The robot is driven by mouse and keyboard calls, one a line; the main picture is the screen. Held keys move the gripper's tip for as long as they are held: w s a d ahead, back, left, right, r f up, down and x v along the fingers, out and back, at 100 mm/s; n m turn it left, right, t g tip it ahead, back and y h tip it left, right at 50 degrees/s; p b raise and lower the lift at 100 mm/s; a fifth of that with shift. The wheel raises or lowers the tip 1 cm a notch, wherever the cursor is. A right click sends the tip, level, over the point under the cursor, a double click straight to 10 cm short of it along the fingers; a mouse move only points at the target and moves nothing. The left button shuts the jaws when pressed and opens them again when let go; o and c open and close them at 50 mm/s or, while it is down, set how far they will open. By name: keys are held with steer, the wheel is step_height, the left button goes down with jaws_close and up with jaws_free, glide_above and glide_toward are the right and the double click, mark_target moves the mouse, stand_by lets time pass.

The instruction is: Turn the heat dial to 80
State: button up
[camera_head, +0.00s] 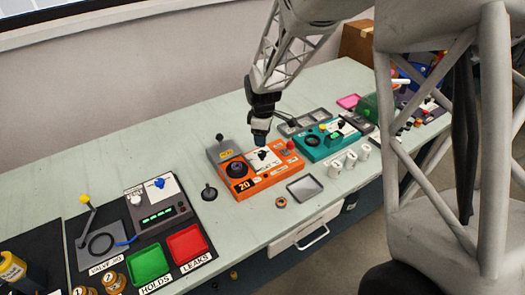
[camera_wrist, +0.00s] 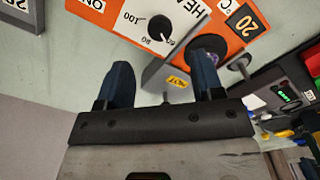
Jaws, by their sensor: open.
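The heat dial is a small black knob (camera_wrist: 160,28) on a white panel with the marks 100 and 80 beside it. The dial also shows in the head view (camera_head: 262,155), on the orange unit (camera_head: 276,178). A display (camera_wrist: 242,20) on the unit reads 20. My gripper (camera_wrist: 163,72) is open, its two blue fingers spread with nothing between them. In the head view my gripper (camera_head: 260,138) is above the rear of the orange unit, close to the dial.
A grey block with a yellow label (camera_wrist: 172,80) and a black round part (camera_head: 235,170) adjoin the dial. A teal unit (camera_head: 318,138) stands to the right. A small grey tray (camera_head: 305,188) lies in front. The table (camera_head: 130,160) is clear at back left.

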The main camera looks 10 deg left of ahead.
mark_target(262, 153)
steer(key=shift+a+f, duration=0.1)
steer(key=shift+f, duration=0.1)
stand_by(0.3)
steer(key=shift+f, duration=3.8)
steer(key=shift+c, duration=0.4)
steer(key=c, duration=0.8)
steer(key=shift+c, duration=0.2)
